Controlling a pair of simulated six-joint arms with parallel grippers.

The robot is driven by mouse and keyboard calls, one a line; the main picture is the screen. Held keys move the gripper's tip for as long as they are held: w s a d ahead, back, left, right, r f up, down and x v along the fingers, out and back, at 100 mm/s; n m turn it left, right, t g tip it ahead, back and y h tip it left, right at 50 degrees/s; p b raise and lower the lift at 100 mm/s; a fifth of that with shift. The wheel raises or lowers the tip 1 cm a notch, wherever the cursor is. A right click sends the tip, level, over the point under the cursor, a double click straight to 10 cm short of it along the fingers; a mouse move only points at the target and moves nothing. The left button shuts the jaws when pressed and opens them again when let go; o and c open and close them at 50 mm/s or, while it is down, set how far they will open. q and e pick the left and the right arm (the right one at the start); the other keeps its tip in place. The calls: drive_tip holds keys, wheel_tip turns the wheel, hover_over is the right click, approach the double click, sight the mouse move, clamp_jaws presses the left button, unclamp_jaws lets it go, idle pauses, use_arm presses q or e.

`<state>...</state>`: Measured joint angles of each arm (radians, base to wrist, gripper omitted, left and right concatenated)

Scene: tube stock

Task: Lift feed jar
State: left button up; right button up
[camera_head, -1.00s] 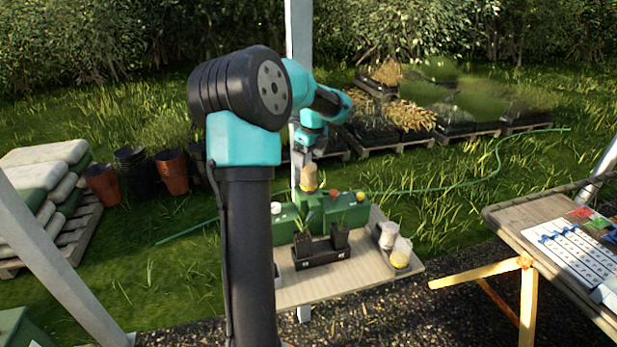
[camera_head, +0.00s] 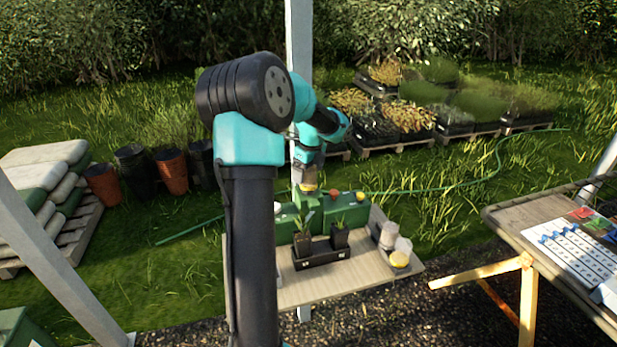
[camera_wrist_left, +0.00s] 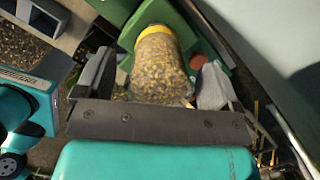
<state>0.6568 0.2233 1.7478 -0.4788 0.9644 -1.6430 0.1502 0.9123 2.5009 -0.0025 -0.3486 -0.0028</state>
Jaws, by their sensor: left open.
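The feed jar (camera_wrist_left: 160,68) is clear, full of brown grain, with a yellow band or lid at its far end. It sits in a green holder on the green boxes, and in the head view only a small part of it (camera_head: 308,187) shows below my gripper. My left gripper (camera_head: 307,180) is open and pointed down over the jar. In the left wrist view the jar lies between its two spread fingers (camera_wrist_left: 154,85); contact cannot be told. My right gripper is not in view.
The small table (camera_head: 320,288) carries a black tray (camera_head: 321,255) with two potted plants, and white and yellow-topped containers (camera_head: 399,258) at its right. A white post (camera_head: 299,40) rises behind my arm. A wooden workbench (camera_head: 510,218) stands at the right.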

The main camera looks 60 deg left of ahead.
use_arm(q)
drive_tip(key=shift+c, duration=0.2)
drive_tip(key=c, duration=1)
